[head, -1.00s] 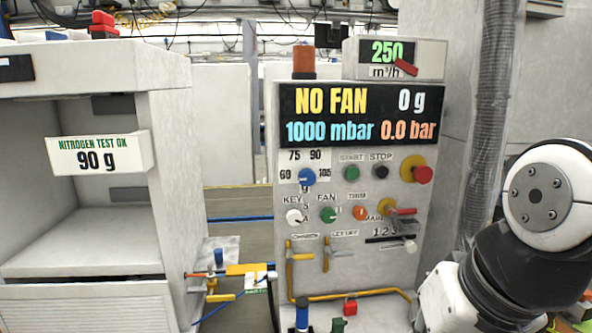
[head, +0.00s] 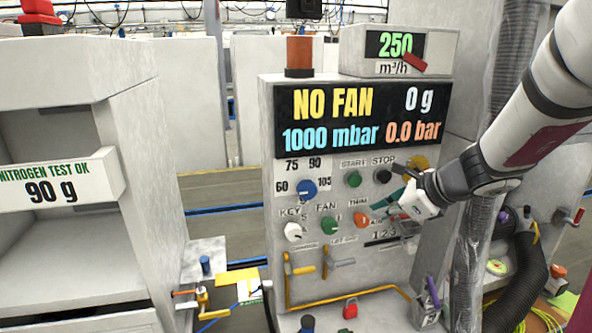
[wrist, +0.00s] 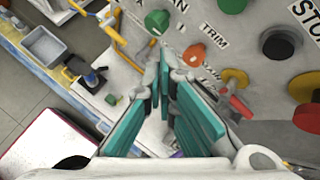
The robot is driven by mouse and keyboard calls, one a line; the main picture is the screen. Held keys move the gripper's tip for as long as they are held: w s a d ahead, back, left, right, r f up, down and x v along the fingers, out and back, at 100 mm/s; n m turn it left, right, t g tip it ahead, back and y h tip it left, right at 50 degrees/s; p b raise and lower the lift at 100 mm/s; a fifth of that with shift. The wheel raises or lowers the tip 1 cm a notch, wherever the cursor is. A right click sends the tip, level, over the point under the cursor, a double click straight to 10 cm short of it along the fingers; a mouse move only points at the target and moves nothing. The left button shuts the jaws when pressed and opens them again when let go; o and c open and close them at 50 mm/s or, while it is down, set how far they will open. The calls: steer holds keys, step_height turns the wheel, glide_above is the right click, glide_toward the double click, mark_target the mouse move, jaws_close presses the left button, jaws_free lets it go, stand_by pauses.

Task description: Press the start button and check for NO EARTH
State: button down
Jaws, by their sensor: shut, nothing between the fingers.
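The grey control panel (head: 330,240) stands in front of me. Its green button (head: 353,179) is under the START label, beside the black STOP button (head: 383,176). The green START button also shows at the top edge of the wrist view (wrist: 232,4). The display (head: 345,117) reads NO FAN, 0 g, 1000 mbar and 0.0 bar; NO EARTH is not on it. My gripper (head: 388,205) is shut and empty, in front of the panel's right side, below and right of START. Its teal fingers (wrist: 164,62) show in the wrist view. It partly hides the red-and-yellow knob.
Near the fingers are the orange TRIM knob (head: 361,220) and green FAN knob (head: 329,224). Yellow levers (head: 290,282) and a yellow pipe (head: 345,297) are lower down. A grey cabinet (head: 150,180) reading NITROGEN TEST OK, 90 g stands at left. A black hose (head: 530,270) is at right.

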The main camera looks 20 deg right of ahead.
mark_target(354, 180)
steer(key=shift+w+d+f+m, duration=0.15)
steer(key=shift+w+d+m, duration=0.45)
steer(key=shift+d+m, duration=0.15)
steer(key=shift+w, duration=0.15)
steer(key=w, duration=0.8)
steer(key=shift+w+b, duration=0.25)
steer(key=shift+b, duration=0.1)
steer(key=shift+w, duration=0.15)
stand_by(0.8)
steer(key=shift+w, duration=0.25)
steer(key=shift+w, duration=0.5)
stand_by(0.8)
steer(key=shift+s, duration=0.9)
